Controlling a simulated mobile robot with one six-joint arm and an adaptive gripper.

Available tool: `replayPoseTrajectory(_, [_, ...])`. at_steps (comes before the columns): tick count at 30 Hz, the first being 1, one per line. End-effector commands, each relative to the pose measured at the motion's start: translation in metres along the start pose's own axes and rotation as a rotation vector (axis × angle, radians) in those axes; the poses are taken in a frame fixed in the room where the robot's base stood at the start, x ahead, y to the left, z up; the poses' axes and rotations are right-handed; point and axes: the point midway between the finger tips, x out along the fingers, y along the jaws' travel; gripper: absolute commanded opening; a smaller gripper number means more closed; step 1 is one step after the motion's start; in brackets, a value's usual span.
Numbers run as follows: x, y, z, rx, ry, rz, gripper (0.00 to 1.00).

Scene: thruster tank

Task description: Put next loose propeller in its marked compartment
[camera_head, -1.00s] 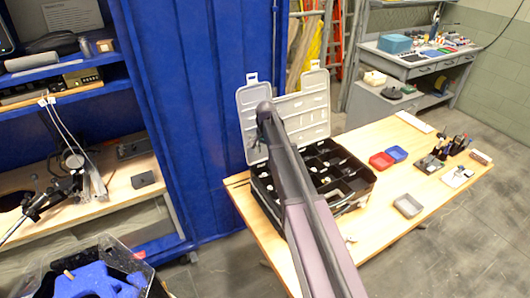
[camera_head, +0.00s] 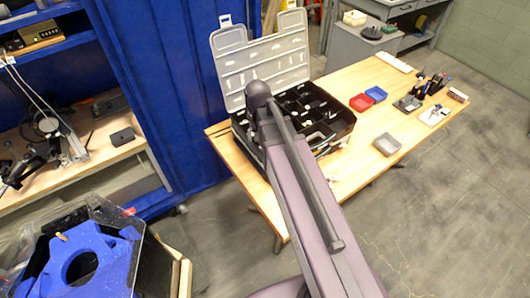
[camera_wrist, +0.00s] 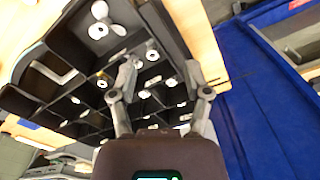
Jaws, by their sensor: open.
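The black compartment case (camera_head: 345,117) stands open on the wooden table, its grey lid raised behind it. In the wrist view the case (camera_wrist: 48,81) shows many dark compartments, several with small white pieces. A white propeller (camera_wrist: 98,31) lies over a dark area near the case's edge. Small white pieces (camera_head: 332,179) also lie on the table beside the case, too small to make out. My gripper (camera_wrist: 163,70) is open above the compartments, with nothing seen between its fingers. My arm hides the gripper and part of the case in the head view. Compartment markings are not readable.
A red tray (camera_head: 360,102), a blue tray (camera_head: 376,93) and a grey tray (camera_head: 386,145) sit right of the case. Tools (camera_head: 428,85) stand farther right. A blue wall panel (camera_head: 165,90) rises left of the table. Bare wood lies between the trays.

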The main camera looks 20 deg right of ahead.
Motion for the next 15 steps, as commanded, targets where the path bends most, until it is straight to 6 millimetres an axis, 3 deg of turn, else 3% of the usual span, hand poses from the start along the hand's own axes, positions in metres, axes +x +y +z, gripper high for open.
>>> replayPoseTrajectory(1, [0.000,0.005,0.028,-0.041,0.001,0.002,0.63])
replayPoseTrajectory(6, [0.000,0.013,0.066,-0.151,0.004,0.005,0.63])
replayPoseTrajectory(15, [0.000,0.017,0.078,-0.201,0.005,0.007,0.63])
